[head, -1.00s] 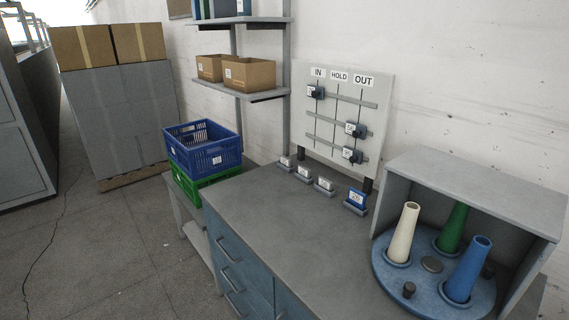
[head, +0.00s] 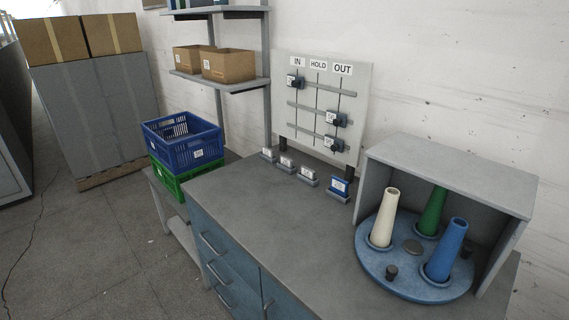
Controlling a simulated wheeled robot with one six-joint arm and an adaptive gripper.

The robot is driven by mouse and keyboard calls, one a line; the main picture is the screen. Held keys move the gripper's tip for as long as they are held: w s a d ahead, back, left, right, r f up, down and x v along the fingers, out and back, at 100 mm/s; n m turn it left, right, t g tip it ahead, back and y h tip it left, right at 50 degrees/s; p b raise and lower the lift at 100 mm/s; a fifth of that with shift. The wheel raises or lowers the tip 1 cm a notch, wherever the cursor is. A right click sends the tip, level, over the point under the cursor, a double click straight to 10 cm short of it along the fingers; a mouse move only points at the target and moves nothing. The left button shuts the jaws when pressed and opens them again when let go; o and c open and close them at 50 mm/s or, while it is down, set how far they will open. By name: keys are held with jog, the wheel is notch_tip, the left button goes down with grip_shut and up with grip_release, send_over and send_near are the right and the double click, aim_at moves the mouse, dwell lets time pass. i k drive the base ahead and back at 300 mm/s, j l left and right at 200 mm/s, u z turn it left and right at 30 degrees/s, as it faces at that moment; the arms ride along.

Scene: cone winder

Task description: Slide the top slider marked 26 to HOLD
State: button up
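A pale upright board (head: 354,80) stands at the back of the bench with column labels IN, HOLD and OUT. Three horizontal rails cross it, each with a dark slider. The top slider (head: 296,81) is at the left, under IN. The middle slider (head: 336,119) and the bottom slider (head: 333,144) sit toward the right, near the OUT line. The numbers on the sliders are too small to read. The HOLD label (head: 318,64) is at the top middle, and no slider is under it. My gripper is not in view.
Small label holders, one blue (head: 340,188), stand on the bench (head: 270,215) before the board. A grey hood (head: 455,175) covers a blue turntable (head: 385,278) with white, green and blue cones at right. Blue and green crates (head: 181,141) stand left. The bench middle is clear.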

aim_at(293, 82)
jog(key=i+j+z, duration=0.15)
jog(key=j, duration=0.4)
jog(key=i+j+z, duration=0.1)
jog(key=j, duration=0.45)
jog(key=i+j+z, duration=0.15)
jog(key=j, duration=0.45)
jog(key=i+j+z, duration=0.1)
jog(key=j, duration=0.45)
